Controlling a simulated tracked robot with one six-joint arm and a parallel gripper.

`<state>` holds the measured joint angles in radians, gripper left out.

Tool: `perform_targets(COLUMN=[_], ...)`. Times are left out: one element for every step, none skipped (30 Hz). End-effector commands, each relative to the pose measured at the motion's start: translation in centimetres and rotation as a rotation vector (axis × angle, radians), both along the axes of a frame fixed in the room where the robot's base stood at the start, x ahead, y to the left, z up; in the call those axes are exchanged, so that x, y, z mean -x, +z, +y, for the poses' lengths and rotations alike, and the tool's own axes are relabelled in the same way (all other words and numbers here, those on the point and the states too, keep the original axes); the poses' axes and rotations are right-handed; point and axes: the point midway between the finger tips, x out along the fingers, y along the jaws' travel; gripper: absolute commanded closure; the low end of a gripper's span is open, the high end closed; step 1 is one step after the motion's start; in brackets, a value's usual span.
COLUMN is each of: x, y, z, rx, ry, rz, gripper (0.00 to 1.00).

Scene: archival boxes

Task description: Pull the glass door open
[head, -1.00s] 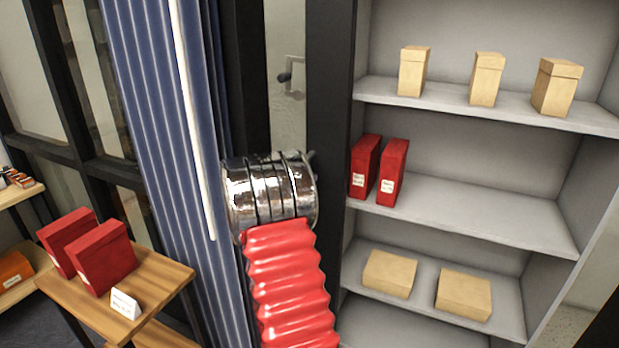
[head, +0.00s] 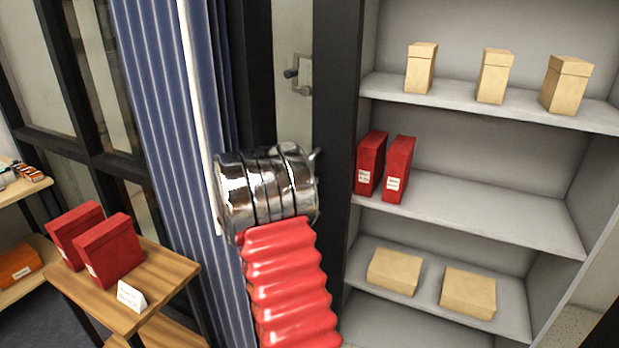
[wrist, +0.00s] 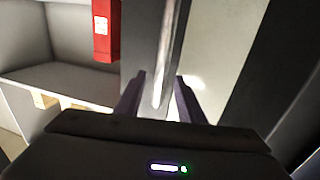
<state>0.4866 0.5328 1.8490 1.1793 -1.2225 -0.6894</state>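The glass door (head: 293,118) is a narrow pale panel in a dark frame, between the blue curtain and the grey shelf unit. Its metal handle (head: 304,76) shows in the upper middle of the head view. In the wrist view, a long pale grey bar (wrist: 167,50), which looks like the handle, runs down between the fingertips of my gripper (wrist: 160,85). The fingers are apart, with gaps on both sides of the bar. I cannot tell how deep the bar sits between them. In the head view my gripper is hidden behind my chrome wrist joint.
The grey shelf unit (head: 470,208) stands close on the right, holding red boxes (head: 398,169) and several tan boxes (head: 566,85). The blue curtain (head: 165,110) hangs on the left. A wooden table (head: 165,283) with two red boxes and a white card stands lower left.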

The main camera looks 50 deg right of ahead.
Motion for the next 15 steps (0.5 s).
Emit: perform_targets(x=[-0.1,-0.1,-0.1,-0.1,-0.1,-0.1,-0.1,-0.1,-0.1,-0.1,-0.1,-0.1,-0.1,-0.1,-0.1], y=[0.1,0.1,0.1,0.1,0.1,0.0,0.0,0.0,0.1,0.1,0.0,0.0,0.0,0.0,0.0], z=[1.0,1.6,2.3,2.8,3.3,4.1,4.6,5.1,5.8,6.3,6.7,7.3,7.7,8.1,8.5], rx=[0.001,0.001,0.001,0.001,0.001,0.001,0.001,0.001,0.001,0.001,0.001,0.001,0.001,0.002,0.002], ry=[0.003,0.003,0.004,0.003,0.003,0.004,0.004,0.003,0.003,0.003,0.003,0.003,0.002,0.001,0.002], rz=[0.0,0.0,0.0,0.0,0.0,0.001,0.001,0.0,0.0,0.0,0.001,0.001,0.0,0.0,0.001], gripper=[0.64,0.64,0.64,0.64,0.64,0.64,0.64,0.64,0.64,0.64,0.64,0.64,0.64,0.64,0.64])
